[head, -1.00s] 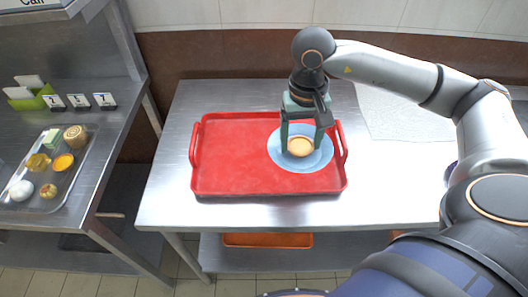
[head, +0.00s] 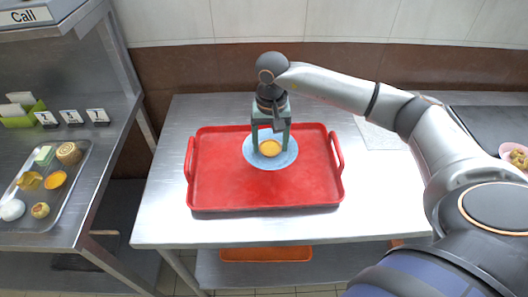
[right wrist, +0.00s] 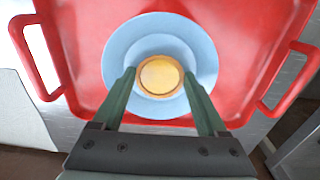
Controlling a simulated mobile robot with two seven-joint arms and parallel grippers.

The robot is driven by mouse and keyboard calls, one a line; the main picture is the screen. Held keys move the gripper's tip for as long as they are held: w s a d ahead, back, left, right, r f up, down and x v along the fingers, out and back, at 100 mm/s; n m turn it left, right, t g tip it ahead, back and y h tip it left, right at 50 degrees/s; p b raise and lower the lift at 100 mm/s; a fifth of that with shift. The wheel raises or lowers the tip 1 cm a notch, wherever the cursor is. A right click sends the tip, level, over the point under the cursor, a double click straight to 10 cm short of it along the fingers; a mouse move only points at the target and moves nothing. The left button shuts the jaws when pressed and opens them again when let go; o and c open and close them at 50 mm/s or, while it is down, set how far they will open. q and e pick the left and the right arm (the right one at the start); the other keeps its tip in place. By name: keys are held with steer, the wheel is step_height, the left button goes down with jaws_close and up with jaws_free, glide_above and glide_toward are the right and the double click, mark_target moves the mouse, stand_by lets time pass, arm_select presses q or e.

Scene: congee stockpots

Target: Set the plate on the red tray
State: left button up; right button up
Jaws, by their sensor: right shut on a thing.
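The light-blue round plate (head: 251,157) is over the back middle of the red tray (head: 220,185), inside its rim in the head view. I cannot tell whether it touches the tray floor. A round yellow-topped food item (head: 270,148) with a tan side sits at the plate's centre. My right gripper (head: 271,147) points down, its two green fingers shut on either side of this item. In the right wrist view the fingertips flank the item (right wrist: 159,75), with the plate (right wrist: 118,52) around it. My left gripper is not in view.
The tray lies on a steel table (head: 400,215). A side counter at left holds a metal tray (head: 40,208) of several food items and small number cards. A pink bowl (head: 514,153) stands at far right. An orange tray (head: 265,254) is on the lower shelf.

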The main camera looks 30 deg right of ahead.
mark_target(264, 155)
steer(key=shift+w+a+f, duration=0.25)
steer(key=shift+w+f, duration=0.1)
steer(key=shift+f, duration=0.1)
steer(key=shift+w+a+f, duration=0.2)
steer(key=shift+w+f, duration=0.1)
steer(key=shift+f, duration=0.15)
steer(key=shift+w+f, duration=0.1)
steer(key=shift+f, duration=1.55)
steer(key=shift+f, duration=0.15)
steer(key=o, duration=1.4)
step_height(264, 155, up, 12)
steer(key=shift+r, duration=0.15)
